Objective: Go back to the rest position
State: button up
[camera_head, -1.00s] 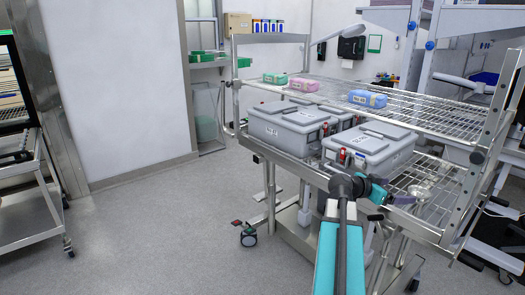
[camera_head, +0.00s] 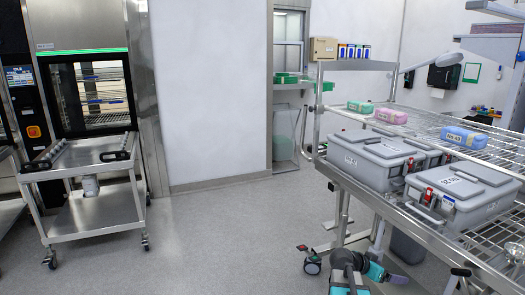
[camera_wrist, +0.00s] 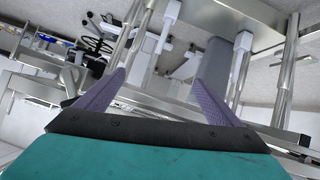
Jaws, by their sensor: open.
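My gripper (camera_wrist: 158,100) shows in the wrist view with its two purple fingers spread apart and nothing between them. In the head view part of my arm, teal and dark grey, shows at the bottom, in front of the wire rack cart (camera_head: 345,183). The fingertips cannot be made out clearly there. The wrist view is strongly tilted and shows metal posts and rails beyond the fingers.
A steel trolley (camera_head: 85,152) stands left before a washer (camera_head: 88,85). The floor between is clear.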

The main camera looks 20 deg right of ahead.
jog(key=s+a+f+n+y+p, duration=0.1)
jog(key=s+a+f+n+y, duration=0.15)
jog(key=a+f, duration=1)
jog(key=s+a+f+n+y, duration=0.1)
jog(key=a+f+n+y, duration=0.25)
jog(key=a+f, duration=0.95)
jog(key=s+a+f+n+g+y, duration=0.2)
jog(key=s+a+f+n+y, duration=0.1)
jog(key=s+a, duration=0.6)
jog(key=s+a+f+n+g+y, duration=0.3)
jog(key=s+a+f+n, duration=0.3)
jog(key=s+a, duration=0.4)
jog(key=a+f+p, duration=0.1)
jog(key=a, duration=0.3)
jog(key=shift+s+a+f+n, duration=0.2)
jog(key=shift+s+a+n, duration=0.1)
